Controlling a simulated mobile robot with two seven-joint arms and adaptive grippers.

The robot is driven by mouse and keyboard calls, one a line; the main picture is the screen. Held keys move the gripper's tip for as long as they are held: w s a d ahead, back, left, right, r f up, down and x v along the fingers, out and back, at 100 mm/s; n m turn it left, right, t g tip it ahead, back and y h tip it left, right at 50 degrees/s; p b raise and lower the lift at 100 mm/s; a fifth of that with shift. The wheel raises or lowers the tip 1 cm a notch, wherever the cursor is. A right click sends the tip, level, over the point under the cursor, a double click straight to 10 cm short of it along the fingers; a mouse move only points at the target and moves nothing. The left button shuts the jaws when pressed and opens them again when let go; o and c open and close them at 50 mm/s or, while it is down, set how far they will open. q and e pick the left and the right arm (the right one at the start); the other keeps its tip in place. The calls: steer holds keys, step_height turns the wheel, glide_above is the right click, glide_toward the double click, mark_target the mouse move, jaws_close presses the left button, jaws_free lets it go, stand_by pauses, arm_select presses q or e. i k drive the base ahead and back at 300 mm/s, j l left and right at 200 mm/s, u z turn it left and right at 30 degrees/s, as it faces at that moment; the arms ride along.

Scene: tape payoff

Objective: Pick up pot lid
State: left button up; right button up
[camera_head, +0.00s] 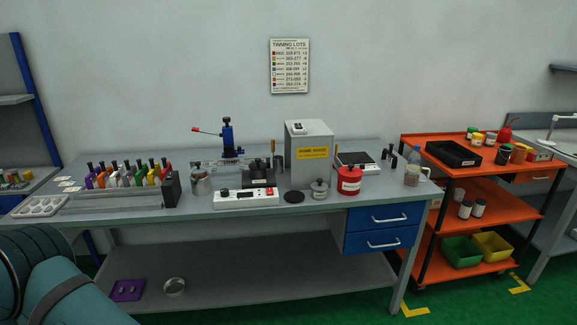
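Neither of my grippers is in view; only a teal part of my own body shows at the lower left. A small grey pot with a knobbed lid (319,184) stands on the workbench (240,214), right of centre. A flat black disc (294,197) lies just left of it. A red pot with a lid (349,180) stands to its right. A dark pot-like unit (258,178) sits behind the white control box (246,199). A metal can (201,183) stands left of that box. I cannot tell which lid the task means.
A row of coloured spools (125,176) and a white tray (40,206) occupy the bench's left. A grey cabinet (309,155) and a scale (357,161) stand behind the pots. An orange cart (478,180) stands at the right. The bench's front strip is mostly clear.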

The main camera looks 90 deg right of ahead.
mark_target(257, 165)
steer(key=z, duration=2.65)
steer(key=i+u, duration=0.15)
steer(key=i+l, duration=0.05)
steer(key=i, duration=0.05)
